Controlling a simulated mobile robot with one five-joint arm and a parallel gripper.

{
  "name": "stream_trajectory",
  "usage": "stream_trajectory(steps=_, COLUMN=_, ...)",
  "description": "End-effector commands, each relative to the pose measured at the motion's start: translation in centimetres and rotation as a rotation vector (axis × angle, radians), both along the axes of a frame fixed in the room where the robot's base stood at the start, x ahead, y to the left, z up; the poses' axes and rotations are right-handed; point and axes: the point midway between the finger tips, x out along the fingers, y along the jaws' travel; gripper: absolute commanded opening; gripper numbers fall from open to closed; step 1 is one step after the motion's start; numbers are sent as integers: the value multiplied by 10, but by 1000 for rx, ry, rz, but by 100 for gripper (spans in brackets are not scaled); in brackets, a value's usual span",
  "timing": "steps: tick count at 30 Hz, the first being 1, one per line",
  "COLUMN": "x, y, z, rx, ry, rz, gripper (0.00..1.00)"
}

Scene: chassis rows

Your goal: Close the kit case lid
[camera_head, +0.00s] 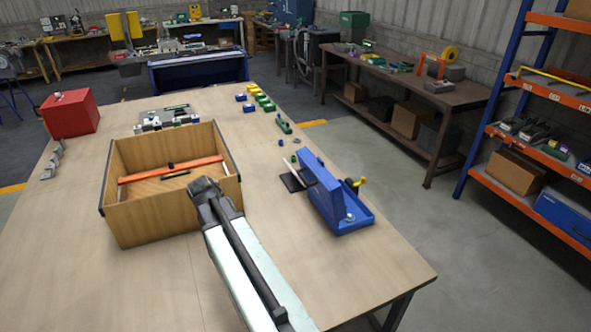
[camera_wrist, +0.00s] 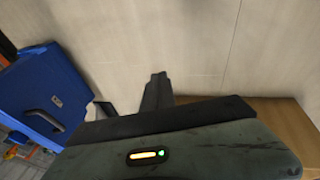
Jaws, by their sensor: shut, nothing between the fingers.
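The blue kit case (camera_head: 350,222) stands on the right part of the table, with its lid (camera_head: 322,188) raised steeply from the base. In the wrist view, a blue panel of the case (camera_wrist: 50,90) with a black handle (camera_wrist: 44,118) shows at the left. My gripper (camera_wrist: 158,78) is shut and empty, apart from the blue panel. In the head view, my arm reaches up between the wooden box and the case; its fingers cannot be made out there.
An open wooden box (camera_head: 150,220) with an orange bar (camera_head: 170,169) stands left of my arm. A red box (camera_head: 70,114) and several small blue, green and yellow blocks lie farther back. A dark flat piece (camera_head: 293,181) lies beside the lid. The table's front right is clear.

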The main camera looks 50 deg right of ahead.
Motion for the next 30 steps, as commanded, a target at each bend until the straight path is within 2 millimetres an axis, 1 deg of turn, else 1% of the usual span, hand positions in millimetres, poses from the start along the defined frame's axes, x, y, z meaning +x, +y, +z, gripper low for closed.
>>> stream_trajectory(steps=1, x=9, y=-56, z=38, rx=-62, ry=-32, rz=-62, gripper=0)
stream_trajectory(steps=2, x=10, y=-86, z=49, rx=-100, ry=-50, rz=-92, gripper=0)
stream_trajectory(steps=3, x=10, y=-122, z=63, rx=-148, ry=-72, rz=-126, gripper=0)
stream_trajectory(steps=6, x=3, y=-191, z=89, rx=-242, ry=-107, rz=-188, gripper=0)
stream_trajectory(steps=7, x=0, y=-205, z=94, rx=-262, ry=-115, rz=-200, gripper=0)
stream_trajectory(steps=9, x=-4, y=-227, z=101, rx=-292, ry=-125, rz=-217, gripper=0)
stream_trajectory(steps=11, x=-6, y=-234, z=102, rx=-306, ry=-129, rz=-223, gripper=0)
stream_trajectory(steps=13, x=-6, y=-236, z=101, rx=-309, ry=-131, rz=-223, gripper=0)
stream_trajectory(steps=17, x=-4, y=-239, z=91, rx=-307, ry=-130, rz=-222, gripper=0)
stream_trajectory(steps=20, x=-1, y=-248, z=75, rx=-306, ry=-129, rz=-222, gripper=0)
stream_trajectory(steps=24, x=5, y=-266, z=48, rx=-305, ry=-129, rz=-223, gripper=0)
stream_trajectory(steps=30, x=12, y=-291, z=14, rx=-305, ry=-129, rz=-222, gripper=0)
